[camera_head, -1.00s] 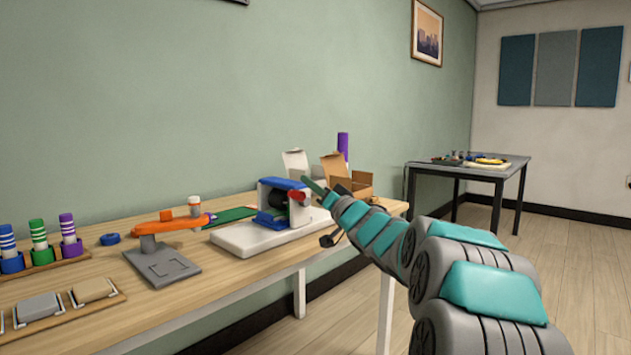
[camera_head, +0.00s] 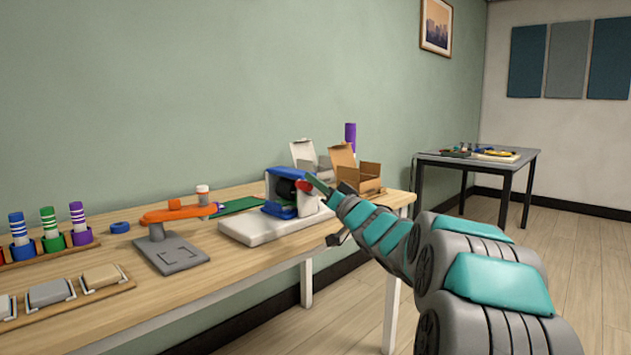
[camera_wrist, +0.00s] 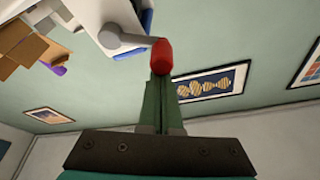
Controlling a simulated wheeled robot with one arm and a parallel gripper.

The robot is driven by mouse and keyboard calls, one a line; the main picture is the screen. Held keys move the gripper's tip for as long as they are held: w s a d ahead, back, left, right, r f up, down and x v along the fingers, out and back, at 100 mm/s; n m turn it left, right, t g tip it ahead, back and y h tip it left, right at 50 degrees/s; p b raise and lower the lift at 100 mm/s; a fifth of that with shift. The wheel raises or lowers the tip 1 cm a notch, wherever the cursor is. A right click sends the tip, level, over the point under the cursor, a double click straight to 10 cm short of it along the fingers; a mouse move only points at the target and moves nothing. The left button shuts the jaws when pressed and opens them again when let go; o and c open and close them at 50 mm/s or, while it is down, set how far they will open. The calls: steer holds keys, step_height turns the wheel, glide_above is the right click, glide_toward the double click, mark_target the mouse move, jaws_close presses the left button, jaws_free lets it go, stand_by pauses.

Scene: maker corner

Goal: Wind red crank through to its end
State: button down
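The crank has a red knob (camera_head: 303,186) on a grey arm (camera_wrist: 124,38). It sits on the side of a blue-and-white device (camera_head: 280,178) fixed to a white base (camera_head: 250,228) on the workbench. In the wrist view the red knob (camera_wrist: 162,56) is at the tips of my gripper (camera_wrist: 161,80). My gripper's green fingers are close together on the knob; their contact faces are hidden by it. In the head view my gripper (camera_head: 313,182) reaches the knob from the right. The far side of the crank is hidden.
An orange-armed stand (camera_head: 170,250) is on the workbench (camera_head: 240,275) left of the device. Open cardboard boxes (camera_head: 358,175) and a purple cylinder (camera_head: 350,136) stand behind it. A second table (camera_head: 480,160) stands at the back right. Floor is clear between the tables.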

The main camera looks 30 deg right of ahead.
steer(key=n, duration=0.1)
steer(key=f+n+y, duration=0.1)
steer(key=n, duration=0.1)
steer(key=a+f+n+y+b, duration=0.1)
steer(key=n, duration=0.1)
steer(key=shift+s, duration=0.2)
step_height(320, 180, down, 6)
steer(key=n+g+y+b, duration=0.4)
steer(key=n+y, duration=0.1)
steer(key=n, duration=0.9)
steer(key=shift+n+y, duration=0.3)
steer(key=shift+y, duration=0.1)
steer(key=shift+w+d, duration=0.1)
